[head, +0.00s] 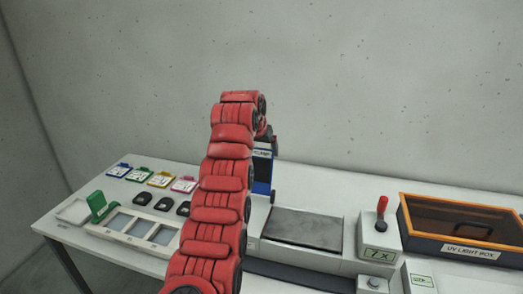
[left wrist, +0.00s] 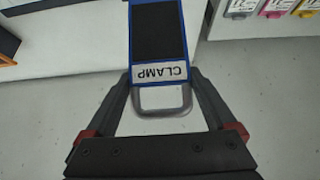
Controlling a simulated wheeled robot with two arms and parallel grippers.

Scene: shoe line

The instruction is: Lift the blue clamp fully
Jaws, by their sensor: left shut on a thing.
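The blue clamp (head: 262,172) stands upright behind my red left arm in the head view, partly hidden by it. In the left wrist view the clamp (left wrist: 158,35) has a blue frame, a dark face, a white CLAMP label and a grey loop handle (left wrist: 162,113). My left gripper (left wrist: 162,78) has its two fingers on either side of the handle end and is shut on the clamp. In the head view the left gripper (head: 269,136) shows only as a small dark part past the arm. My right gripper is in neither view.
A dark flat plate (head: 307,228) lies right of the clamp. A red-knobbed lever unit (head: 380,236) and an orange-rimmed UV light box (head: 461,248) stand farther right. Several coloured tags (head: 160,180), black pieces (head: 163,204) and a framed tray (head: 140,228) lie left.

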